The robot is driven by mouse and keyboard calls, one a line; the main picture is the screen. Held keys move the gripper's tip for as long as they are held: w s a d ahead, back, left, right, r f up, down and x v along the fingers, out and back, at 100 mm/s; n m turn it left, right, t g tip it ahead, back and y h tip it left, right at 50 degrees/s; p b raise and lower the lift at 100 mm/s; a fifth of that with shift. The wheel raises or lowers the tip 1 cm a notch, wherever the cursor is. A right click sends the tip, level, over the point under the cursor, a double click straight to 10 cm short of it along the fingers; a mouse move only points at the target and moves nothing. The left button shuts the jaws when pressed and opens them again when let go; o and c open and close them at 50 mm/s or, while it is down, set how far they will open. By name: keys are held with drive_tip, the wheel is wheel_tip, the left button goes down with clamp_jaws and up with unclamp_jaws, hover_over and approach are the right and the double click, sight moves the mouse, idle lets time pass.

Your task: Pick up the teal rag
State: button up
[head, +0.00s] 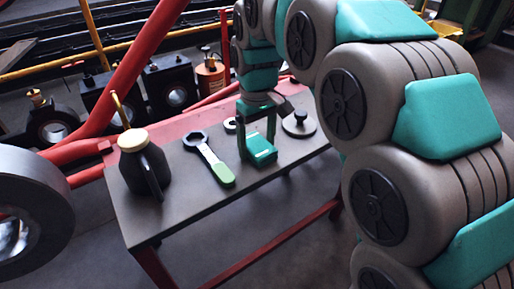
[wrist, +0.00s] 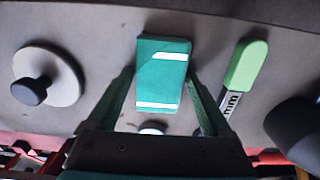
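The teal rag (head: 261,151) is a folded block with white stripes, lying on the grey top of a red-framed table (head: 190,222). In the wrist view the rag (wrist: 161,75) sits upright in the picture, between the two fingers. My gripper (head: 257,144) points down over the rag. In the wrist view my gripper (wrist: 160,71) is open, with one finger beside each long side of the rag. Small gaps seem to show there; I cannot tell whether either finger touches it. No part of the rag is clearly lifted.
A green-handled wrench (head: 216,167) lies left of the rag. A black oil can (head: 143,165) stands farther left. A round grey disc with a black knob (head: 299,124) is to the right. A small pale ring (head: 231,125) lies behind. The table's front strip is bare.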

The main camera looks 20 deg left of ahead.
sight(259, 147)
drive_tip(key=c, duration=1)
drive_tip(key=shift+r, duration=0.15)
drive_tip(key=shift+r, duration=1.55)
drive_tip(key=shift+s+d+r, duration=0.15)
drive_tip(key=shift+s+d, duration=0.15)
drive_tip(key=shift+s, duration=0.1)
drive_tip(key=s+d+r, duration=0.1)
drive_tip(key=s+d, duration=0.7)
drive_tip(key=s, duration=0.4)
drive_tip(key=shift+s+d+r, duration=0.15)
drive_tip(key=shift+s+d, duration=0.05)
drive_tip(key=shift+d, duration=0.05)
